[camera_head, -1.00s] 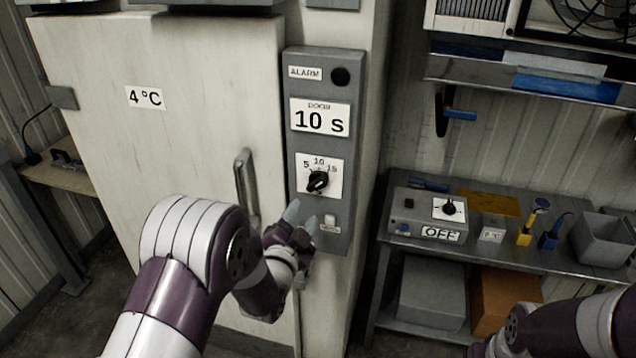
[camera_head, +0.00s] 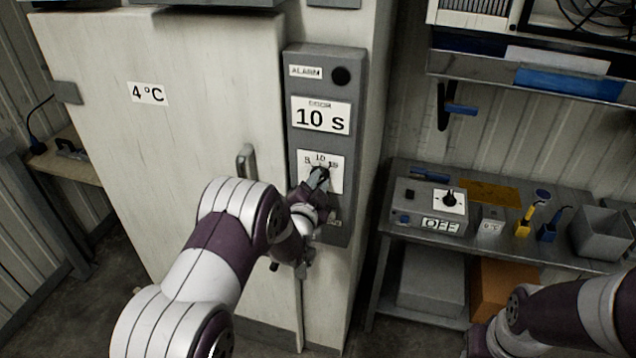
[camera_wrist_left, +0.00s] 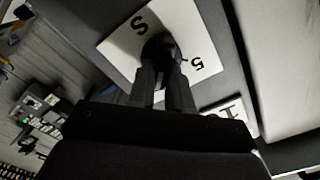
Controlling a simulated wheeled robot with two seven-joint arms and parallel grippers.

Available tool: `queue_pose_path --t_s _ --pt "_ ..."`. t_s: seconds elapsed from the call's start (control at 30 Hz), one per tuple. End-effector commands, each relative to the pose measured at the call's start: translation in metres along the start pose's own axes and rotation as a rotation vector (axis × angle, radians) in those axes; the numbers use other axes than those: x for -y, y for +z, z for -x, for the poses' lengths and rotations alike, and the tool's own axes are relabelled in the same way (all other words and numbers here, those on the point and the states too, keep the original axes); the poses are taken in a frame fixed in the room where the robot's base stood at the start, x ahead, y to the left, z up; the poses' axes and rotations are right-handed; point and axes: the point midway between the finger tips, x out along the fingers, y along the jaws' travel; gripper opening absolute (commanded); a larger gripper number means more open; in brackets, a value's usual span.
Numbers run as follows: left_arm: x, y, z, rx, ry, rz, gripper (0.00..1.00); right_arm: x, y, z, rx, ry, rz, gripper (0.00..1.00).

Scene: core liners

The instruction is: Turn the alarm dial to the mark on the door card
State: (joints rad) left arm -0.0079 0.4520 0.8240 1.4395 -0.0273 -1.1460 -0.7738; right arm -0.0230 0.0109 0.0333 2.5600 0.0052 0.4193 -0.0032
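The alarm dial (camera_head: 326,170) is a dark knob on a white scale plate marked 5, 10 and 15, on the grey alarm panel (camera_head: 342,220). The door card (camera_head: 321,117) above it reads 10 s. My left gripper (camera_head: 318,180) is at the dial, its fingers close together and covering part of the knob. In the left wrist view, the two fingers (camera_wrist_left: 166,72) reach the dark knob (camera_wrist_left: 160,46) and appear closed on its sides. The knob's pointer is mostly hidden, so its setting is unclear. My right gripper is out of view; only its arm shows at lower right.
The cold-room door (camera_head: 200,60) with its handle (camera_head: 246,160) is left of the panel. A metal bench (camera_head: 500,250) on the right carries a control box (camera_head: 425,215) with an OFF label, small tools and a grey bin (camera_head: 600,235).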

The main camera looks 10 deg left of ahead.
Motion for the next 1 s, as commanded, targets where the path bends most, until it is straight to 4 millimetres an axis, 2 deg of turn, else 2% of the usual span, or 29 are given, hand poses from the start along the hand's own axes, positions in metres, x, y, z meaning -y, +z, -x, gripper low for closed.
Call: queue_pose_path --t_s 0.37,0.57,1.0 --pt "-0.003 0.002 0.001 0.000 0.003 0.038 0.00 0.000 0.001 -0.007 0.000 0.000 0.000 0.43" --pt "-0.004 0.004 0.001 0.000 0.003 0.150 0.00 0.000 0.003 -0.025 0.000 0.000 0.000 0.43" --pt "-0.001 0.006 0.001 0.002 0.003 0.515 0.00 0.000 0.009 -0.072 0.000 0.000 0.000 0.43"
